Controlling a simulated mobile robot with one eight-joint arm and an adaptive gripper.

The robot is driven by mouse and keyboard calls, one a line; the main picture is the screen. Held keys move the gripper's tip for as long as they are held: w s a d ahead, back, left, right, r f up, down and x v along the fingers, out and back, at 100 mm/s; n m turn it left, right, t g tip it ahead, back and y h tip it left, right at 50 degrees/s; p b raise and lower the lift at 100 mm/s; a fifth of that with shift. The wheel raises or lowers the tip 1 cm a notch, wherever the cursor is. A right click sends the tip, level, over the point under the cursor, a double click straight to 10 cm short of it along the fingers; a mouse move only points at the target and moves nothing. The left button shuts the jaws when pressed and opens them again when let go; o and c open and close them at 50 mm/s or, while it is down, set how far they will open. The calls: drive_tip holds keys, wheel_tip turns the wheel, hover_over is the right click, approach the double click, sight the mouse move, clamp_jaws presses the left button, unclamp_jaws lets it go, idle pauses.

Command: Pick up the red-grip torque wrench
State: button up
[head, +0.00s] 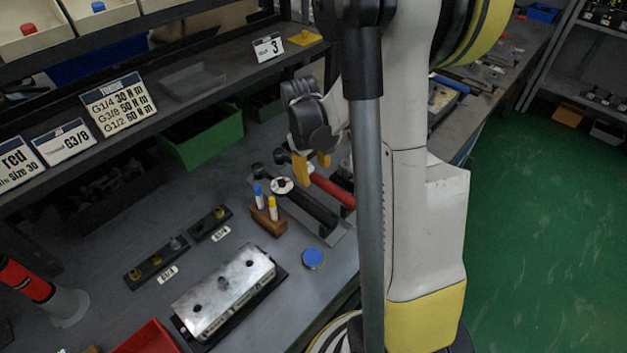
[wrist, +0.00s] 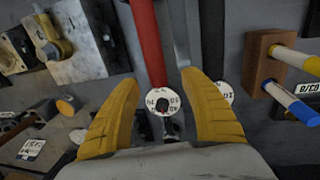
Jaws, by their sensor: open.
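The red-grip torque wrench (head: 333,189) lies on the workbench, partly hidden behind my gripper and arm in the head view. In the wrist view its red grip (wrist: 147,42) runs up from a white numbered dial (wrist: 163,102). My gripper (head: 311,164) is over the wrench's dial end, fingers pointing down. In the wrist view the open yellow fingers (wrist: 160,79) stand on either side of the wrench, with nothing held. Whether they touch it cannot be told. A black-grip wrench (head: 312,208) lies beside it; its white disc (wrist: 223,94) is just right of my right finger.
A wooden block (head: 268,219) with blue and yellow markers stands close to the wrenches. A metal valve block (head: 225,290), small fittings racks (head: 155,262) and a blue disc (head: 313,258) are nearer. A green bin (head: 205,140) and labelled shelf (head: 75,125) are behind.

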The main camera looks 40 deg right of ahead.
sight(316, 176)
drive_tip(key=f+b, duration=0.1)
drive_tip(key=f, duration=0.1)
drive_tip(key=d+f+b, duration=0.1)
drive_tip(key=f, duration=0.1)
drive_tip(key=shift+w+f, duration=0.1)
drive_tip(key=shift+f, duration=0.1)
drive_tip(key=shift+r, duration=0.1)
clamp_jaws()
